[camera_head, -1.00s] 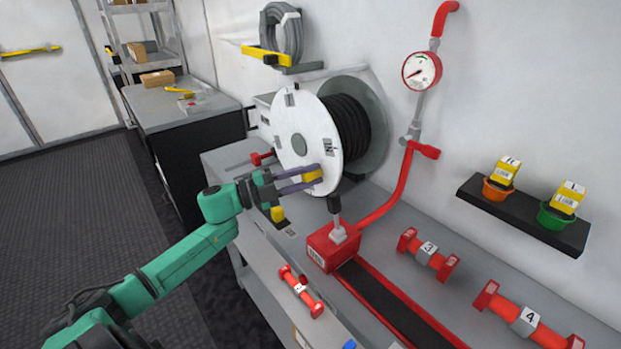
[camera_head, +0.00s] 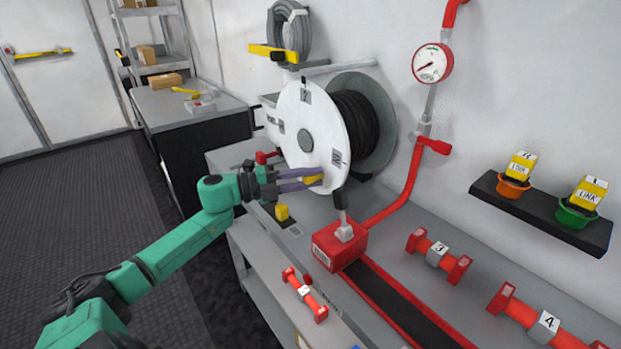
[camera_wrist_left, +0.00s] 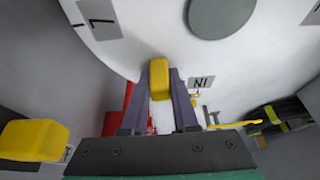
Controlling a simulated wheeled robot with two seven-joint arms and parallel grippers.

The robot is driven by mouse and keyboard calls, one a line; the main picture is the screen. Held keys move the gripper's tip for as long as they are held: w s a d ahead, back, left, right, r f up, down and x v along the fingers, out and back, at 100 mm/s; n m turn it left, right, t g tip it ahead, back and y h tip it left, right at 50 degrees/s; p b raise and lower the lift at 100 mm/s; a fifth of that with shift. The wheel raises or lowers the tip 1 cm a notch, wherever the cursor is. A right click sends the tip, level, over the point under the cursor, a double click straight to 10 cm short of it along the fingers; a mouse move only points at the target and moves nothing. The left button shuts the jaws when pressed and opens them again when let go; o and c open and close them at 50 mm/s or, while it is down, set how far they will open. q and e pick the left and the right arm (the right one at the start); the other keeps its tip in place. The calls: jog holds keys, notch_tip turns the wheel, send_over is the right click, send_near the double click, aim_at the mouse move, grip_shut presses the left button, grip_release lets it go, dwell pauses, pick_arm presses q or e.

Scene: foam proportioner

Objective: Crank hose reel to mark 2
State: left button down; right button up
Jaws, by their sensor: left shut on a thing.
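The hose reel has a white disc (camera_head: 318,118) with small marked labels on its face and dark hose (camera_head: 355,122) wound behind it. One label (camera_head: 305,96), possibly a 2, is at the disc's top; another (camera_head: 337,157) is at its right. My left gripper (camera_head: 318,181) is shut on the yellow crank handle (camera_head: 314,180) at the disc's lower edge. In the left wrist view the handle (camera_wrist_left: 159,75) stands between both fingers, with an IN label (camera_wrist_left: 201,83) to its right. My right gripper is not in view.
A red hose guide box (camera_head: 338,246) stands below the reel, and a red pipe rises to a gauge (camera_head: 432,64). A yellow block (camera_head: 282,212) is close below my left gripper. Numbered red fittings (camera_head: 438,256) lie on the bench; a shelf (camera_head: 540,212) holds yellow-tagged cups.

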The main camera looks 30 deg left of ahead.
pick_arm(q)
jog(key=shift+f, duration=0.1)
jog(key=c, duration=0.7)
grip_release()
jog(key=b+v, duration=0.1)
jog(key=v, duration=1.3)
jog(key=shift+s+a, duration=0.15)
jog(key=shift+s, duration=0.1)
